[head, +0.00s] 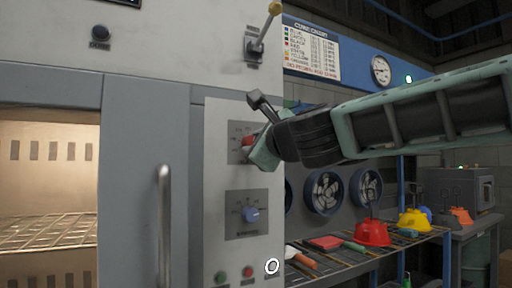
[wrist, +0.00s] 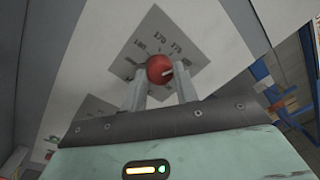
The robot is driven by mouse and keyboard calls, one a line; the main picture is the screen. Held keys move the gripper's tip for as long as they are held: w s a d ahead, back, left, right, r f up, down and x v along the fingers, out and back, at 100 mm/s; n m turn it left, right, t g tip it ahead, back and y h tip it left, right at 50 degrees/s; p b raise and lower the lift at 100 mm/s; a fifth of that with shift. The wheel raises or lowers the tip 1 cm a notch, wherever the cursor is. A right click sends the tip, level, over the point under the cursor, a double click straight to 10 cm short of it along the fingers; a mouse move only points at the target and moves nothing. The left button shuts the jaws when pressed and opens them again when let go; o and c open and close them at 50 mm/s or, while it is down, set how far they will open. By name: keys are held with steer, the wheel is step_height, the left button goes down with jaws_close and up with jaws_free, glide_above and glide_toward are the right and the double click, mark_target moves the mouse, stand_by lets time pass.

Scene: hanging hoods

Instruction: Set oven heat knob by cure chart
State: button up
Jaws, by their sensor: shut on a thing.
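The red heat knob (wrist: 159,69) sits on a grey dial plate marked with numbers such as 170 and 175. My gripper (wrist: 160,88) is shut on it, one finger on each side. The knob's pale pointer line points to the right in the wrist view. In the head view, my gripper (head: 260,145) covers part of the red knob (head: 248,141) on the oven's control panel (head: 216,170). The cure chart (head: 311,51) hangs on the blue board behind, with coloured rows; its small print is too small to read.
A yellow-tipped lever (head: 273,9) rises above. The oven door handle (head: 164,228) stands out at left. A shelf at right holds a red hood (head: 372,233) and a yellow hood (head: 415,219); fans (head: 324,193) are behind.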

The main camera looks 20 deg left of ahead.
steer(key=shift+f+m, duration=0.1)
steer(key=shift+m, duration=1.3)
steer(key=shift+m+b, duration=0.3)
steer(key=o, duration=1)
steer(key=shift+c, duration=0.2)
steer(key=b+v, duration=0.8)
steer(key=v, duration=0.9)
steer(key=shift+d, duration=0.15)
